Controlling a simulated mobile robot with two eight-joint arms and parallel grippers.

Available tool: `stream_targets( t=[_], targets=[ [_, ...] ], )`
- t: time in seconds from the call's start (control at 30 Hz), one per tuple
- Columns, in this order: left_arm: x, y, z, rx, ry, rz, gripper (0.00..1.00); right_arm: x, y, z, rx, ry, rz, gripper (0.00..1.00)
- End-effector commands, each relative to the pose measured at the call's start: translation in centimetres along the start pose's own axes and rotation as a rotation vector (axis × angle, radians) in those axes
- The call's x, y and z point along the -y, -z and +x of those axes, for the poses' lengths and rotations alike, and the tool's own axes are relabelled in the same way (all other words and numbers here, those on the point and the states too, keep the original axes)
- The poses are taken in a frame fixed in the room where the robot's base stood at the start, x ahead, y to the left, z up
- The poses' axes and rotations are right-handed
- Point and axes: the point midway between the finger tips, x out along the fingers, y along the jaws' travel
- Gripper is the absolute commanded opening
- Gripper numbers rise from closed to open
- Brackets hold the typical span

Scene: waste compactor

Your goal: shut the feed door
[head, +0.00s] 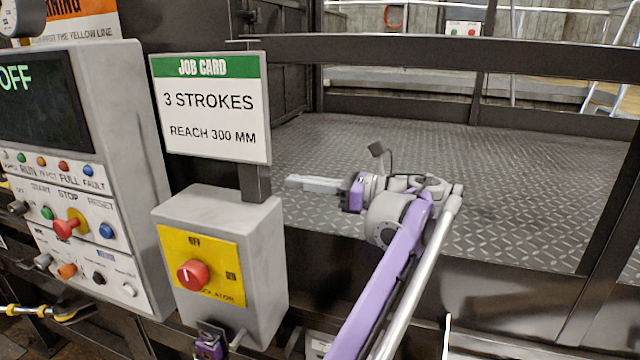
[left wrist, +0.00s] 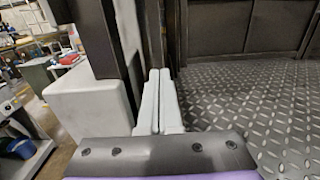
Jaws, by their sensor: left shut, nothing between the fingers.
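My left gripper (head: 290,183) reaches over the diamond-plate floor of the compactor, its pale fingers pointing left in the head view. Its fingers are shut with nothing between them; the left wrist view shows the two fingers (left wrist: 159,95) side by side, pointing at a dark upright post (left wrist: 155,30). A dark framed panel (head: 282,60) stands upright at the left side of the opening. I cannot tell whether this panel is the feed door. My left gripper is apart from the panel, in front of it and lower in the picture. My right gripper is not in view.
The isolator box (head: 220,215) with a red knob and the job card sign (head: 210,105) stand left of my gripper. A control panel (head: 90,180) reading OFF is farther left. A dark horizontal bar (head: 450,55) crosses the opening. The diamond-plate floor (head: 530,180) is clear.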

Motion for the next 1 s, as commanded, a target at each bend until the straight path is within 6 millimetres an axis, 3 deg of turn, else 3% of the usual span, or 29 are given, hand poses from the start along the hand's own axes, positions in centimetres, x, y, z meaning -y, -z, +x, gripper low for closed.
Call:
stream_targets(
  t=[0.2, 0.4, 0.87, 1.0],
  targets=[
    [-0.1, 0.0, 4.6, 0.000, -0.004, 0.000, 0.00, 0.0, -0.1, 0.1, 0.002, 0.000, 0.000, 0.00],
    [-0.1, -0.1, 7.1, 0.000, -0.001, -0.001, 0.00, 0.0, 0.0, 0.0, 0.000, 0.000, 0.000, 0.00],
    [-0.1, 0.0, 7.8, 0.000, 0.000, -0.001, 0.00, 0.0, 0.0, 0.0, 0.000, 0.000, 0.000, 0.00],
    [-0.8, 0.1, 8.4, -0.001, -0.002, 0.001, 0.00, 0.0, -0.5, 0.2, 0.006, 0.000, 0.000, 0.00]
  ],
)
